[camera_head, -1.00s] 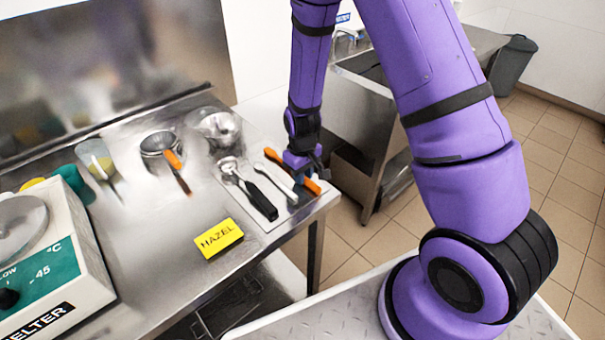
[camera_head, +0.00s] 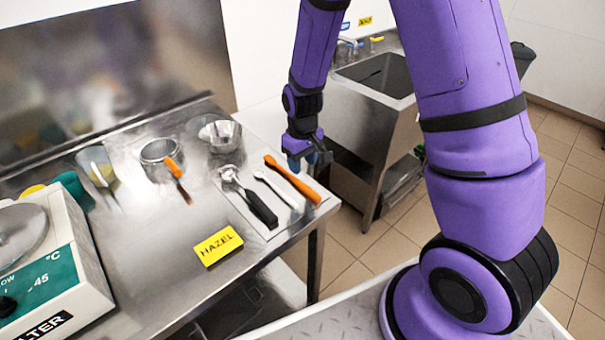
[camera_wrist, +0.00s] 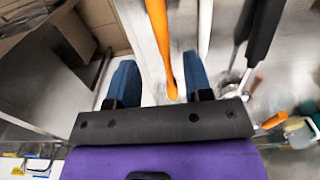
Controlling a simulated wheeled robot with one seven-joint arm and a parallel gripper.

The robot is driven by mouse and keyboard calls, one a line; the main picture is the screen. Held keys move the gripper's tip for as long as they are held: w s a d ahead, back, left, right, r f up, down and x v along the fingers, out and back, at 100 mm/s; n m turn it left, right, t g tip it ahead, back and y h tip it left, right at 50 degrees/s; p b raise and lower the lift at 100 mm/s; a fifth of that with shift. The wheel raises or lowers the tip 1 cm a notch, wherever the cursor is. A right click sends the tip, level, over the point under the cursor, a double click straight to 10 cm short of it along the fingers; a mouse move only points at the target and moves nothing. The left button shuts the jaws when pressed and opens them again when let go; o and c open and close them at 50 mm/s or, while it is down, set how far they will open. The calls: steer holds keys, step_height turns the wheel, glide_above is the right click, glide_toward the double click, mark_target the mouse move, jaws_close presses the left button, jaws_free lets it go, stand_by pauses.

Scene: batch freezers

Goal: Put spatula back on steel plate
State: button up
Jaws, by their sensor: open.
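The orange spatula (camera_head: 292,181) lies on the thin steel plate (camera_head: 237,203) near the counter's right edge, beside a white utensil (camera_head: 274,187) and a black-handled scoop (camera_head: 258,206). My gripper (camera_head: 308,160) is open and empty, just above and behind the orange spatula in the head view. In the wrist view, the orange spatula (camera_wrist: 162,45) shows beyond the space between my two blue fingertips (camera_wrist: 159,75), nearer the right one. Its top end is cut off by the frame there.
A metal pot (camera_head: 158,151) holds another orange-handled tool (camera_head: 175,168). A steel bowl (camera_head: 220,136) stands behind the plate. A yellow HAZEL block (camera_head: 218,246) and a white machine (camera_head: 60,262) occupy the front left. A sink unit (camera_head: 372,110) stands beyond the counter's right edge.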

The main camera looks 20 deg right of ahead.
steer(key=s+d+r+m+t, duration=0.15)
steer(key=s+r, duration=0.25)
steer(key=r, duration=0.8)
steer(key=s+d+r+t, duration=0.15)
steer(key=s+r, duration=0.35)
steer(key=r, duration=0.7)
steer(key=s+d+r+m+t, duration=0.1)
steer(key=s+r, duration=0.3)
steer(key=s, duration=0.3)
steer(key=s+d+r+m+t, duration=0.1)
steer(key=s+r, duration=0.3)
steer(key=s, duration=0.4)
steer(key=shift+s+d+r, duration=0.15)
steer(key=shift+s+r, duration=0.05)
steer(key=shift+r, duration=0.2)
